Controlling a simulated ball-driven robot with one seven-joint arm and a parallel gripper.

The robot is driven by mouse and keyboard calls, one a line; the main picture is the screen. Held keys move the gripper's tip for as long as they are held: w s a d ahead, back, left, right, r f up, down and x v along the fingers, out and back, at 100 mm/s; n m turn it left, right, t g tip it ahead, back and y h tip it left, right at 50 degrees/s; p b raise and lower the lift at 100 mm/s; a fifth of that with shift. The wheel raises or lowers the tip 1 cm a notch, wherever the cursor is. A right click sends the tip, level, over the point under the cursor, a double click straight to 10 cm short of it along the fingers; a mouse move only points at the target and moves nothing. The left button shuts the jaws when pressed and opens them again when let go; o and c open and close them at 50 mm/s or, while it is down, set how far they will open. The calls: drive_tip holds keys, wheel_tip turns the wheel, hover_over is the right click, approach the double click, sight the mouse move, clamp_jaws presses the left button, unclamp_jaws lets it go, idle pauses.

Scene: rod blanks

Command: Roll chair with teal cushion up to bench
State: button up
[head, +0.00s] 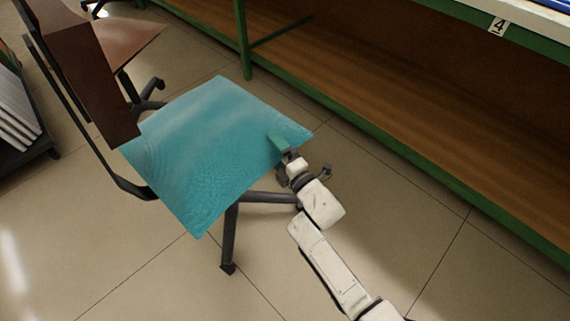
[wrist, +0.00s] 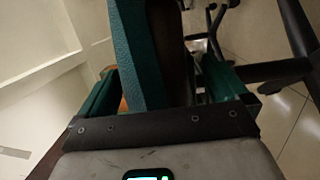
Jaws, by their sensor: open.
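The chair with the teal cushion (head: 205,145) stands left of centre in the head view, with a brown backrest (head: 90,75) at its left and dark legs on the floor. My gripper (head: 279,143) is at the cushion's right edge, near its right corner. In the wrist view the cushion's edge (wrist: 138,50) runs between the two open green fingers (wrist: 160,90), closer to the left one. Whether a finger touches it I cannot tell. The bench (head: 400,105), with a green frame and a brown lower board, is to the right, apart from the chair.
Another chair with a brown seat (head: 130,48) stands behind the teal one. A dark rack with pale lengths (head: 15,115) is at the left edge. A label with the number 4 (head: 497,26) is on the bench's upper rail. Tiled floor lies clear in front.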

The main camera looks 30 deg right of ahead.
drive_tip(key=shift+w, duration=0.4)
drive_tip(key=c, duration=1.7)
